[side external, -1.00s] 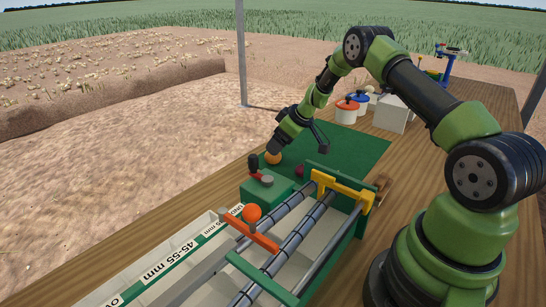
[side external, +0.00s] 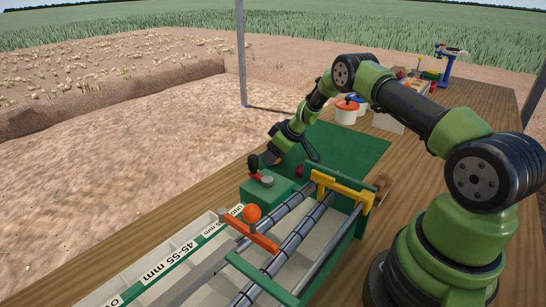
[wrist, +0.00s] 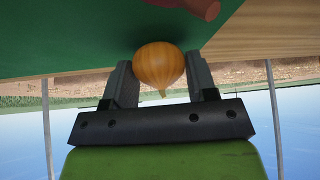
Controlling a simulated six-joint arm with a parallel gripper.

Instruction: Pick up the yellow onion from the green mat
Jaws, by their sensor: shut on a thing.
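The yellow onion (wrist: 158,65) sits between the two fingers of my gripper (wrist: 159,72) in the wrist view, its pointed tip facing the palm. The fingers are shut on its sides. The green mat (wrist: 70,30) spreads beyond the onion in that view; I cannot tell whether the onion still touches it. In the side view my gripper (side external: 268,160) is low at the left edge of the green mat (side external: 345,147), behind the green box with the lever. The onion is hidden there by the gripper and lever.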

